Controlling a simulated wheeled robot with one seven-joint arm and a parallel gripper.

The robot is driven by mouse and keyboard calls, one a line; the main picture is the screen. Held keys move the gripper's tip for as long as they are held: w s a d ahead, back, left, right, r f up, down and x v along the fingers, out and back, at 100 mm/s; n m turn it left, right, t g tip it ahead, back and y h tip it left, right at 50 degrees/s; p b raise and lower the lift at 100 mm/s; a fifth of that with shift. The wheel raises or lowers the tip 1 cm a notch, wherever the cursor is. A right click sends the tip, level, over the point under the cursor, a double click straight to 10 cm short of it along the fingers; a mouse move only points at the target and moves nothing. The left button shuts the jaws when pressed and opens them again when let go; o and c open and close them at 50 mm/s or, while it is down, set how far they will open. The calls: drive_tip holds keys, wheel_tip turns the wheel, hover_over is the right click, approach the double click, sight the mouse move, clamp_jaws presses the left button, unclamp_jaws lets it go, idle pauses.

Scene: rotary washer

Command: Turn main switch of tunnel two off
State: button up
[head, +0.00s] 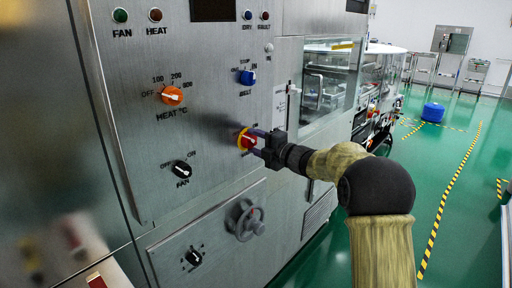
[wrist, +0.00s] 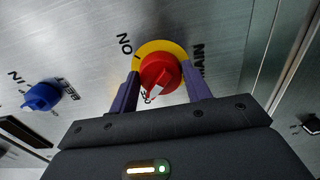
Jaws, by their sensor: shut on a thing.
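The main switch is a red knob (wrist: 160,72) on a yellow round plate (wrist: 158,46), next to the letters MAIN. In the head view the red knob (head: 246,141) is on the steel panel, partly hidden by my fingers. My gripper (wrist: 160,80) has one purple finger on each side of the knob and is shut on it. The ON label, seen upside down, is at the plate's upper left.
Nearby on the panel are a blue BELT knob (head: 247,77), an orange HEAT knob (head: 172,96) and a black FAN knob (head: 181,170). A grey handwheel (head: 245,219) sticks out below. Green floor (head: 456,160) is open to the right.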

drive_tip(key=shift+f, duration=0.1)
drive_tip(key=o, duration=1)
drive_tip(key=shift+c, duration=0.2)
drive_tip(key=v, duration=1.7)
drive_tip(key=shift+b, duration=0.3)
drive_tip(key=shift+s+d, duration=0.1)
drive_tip(key=shift+d, duration=0.1)
